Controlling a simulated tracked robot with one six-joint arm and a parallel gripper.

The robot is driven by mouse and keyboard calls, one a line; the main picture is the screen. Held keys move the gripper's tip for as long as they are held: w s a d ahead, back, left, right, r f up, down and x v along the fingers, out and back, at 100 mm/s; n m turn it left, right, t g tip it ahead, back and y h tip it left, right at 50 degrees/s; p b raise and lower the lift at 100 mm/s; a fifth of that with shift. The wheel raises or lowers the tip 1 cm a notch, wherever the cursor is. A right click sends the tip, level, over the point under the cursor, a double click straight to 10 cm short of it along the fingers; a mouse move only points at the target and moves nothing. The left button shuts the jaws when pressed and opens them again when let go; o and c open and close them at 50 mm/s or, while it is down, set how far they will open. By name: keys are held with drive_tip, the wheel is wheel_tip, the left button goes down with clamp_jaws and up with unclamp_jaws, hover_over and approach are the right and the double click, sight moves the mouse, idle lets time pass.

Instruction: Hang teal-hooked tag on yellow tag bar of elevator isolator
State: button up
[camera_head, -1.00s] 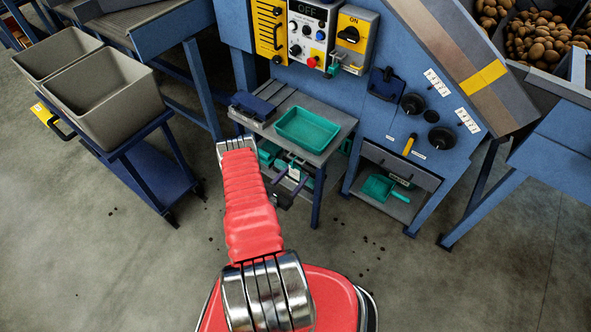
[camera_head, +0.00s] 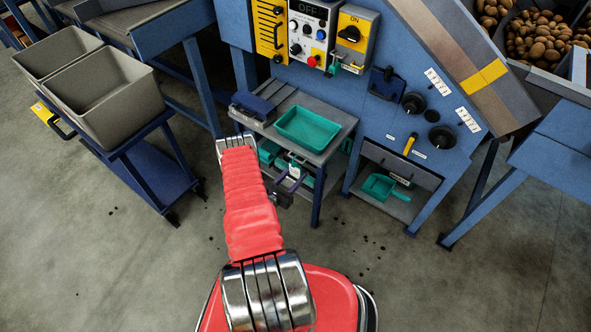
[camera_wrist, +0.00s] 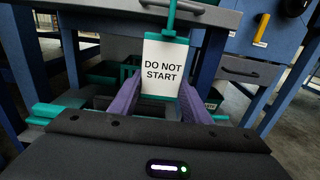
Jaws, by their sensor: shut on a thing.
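The white DO NOT START tag (camera_wrist: 165,68) is upright between the purple fingers of my gripper (camera_wrist: 160,92) in the wrist view. Its teal hook (camera_wrist: 172,14) rises from the top, and its upper end is cut off by the frame. My gripper is shut on the tag's lower part. In the head view, my gripper (camera_head: 290,184) and the small tag (camera_head: 294,170) are low, in front of the bench. The isolator (camera_head: 352,36) is a yellow box with a black knob marked ON, above and to the right of the tag. Its tag bar is too small to make out clearly.
A grey bench (camera_head: 337,150) with a teal tray (camera_head: 307,130) stands between my gripper and the blue machine. A control panel reading OFF (camera_head: 310,30) is left of the isolator. Grey bins (camera_head: 105,110) stand at left. The floor at right is clear.

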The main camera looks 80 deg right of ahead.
drive_tip(key=shift+r, duration=0.5)
drive_tip(key=shift+r, duration=0.25)
drive_tip(key=shift+w+a, duration=0.1)
drive_tip(key=shift+a, duration=0.05)
drive_tip(key=v, duration=0.8)
drive_tip(key=shift+a, duration=0.3)
idle(0.9)
drive_tip(key=shift+w, duration=0.2)
idle(0.6)
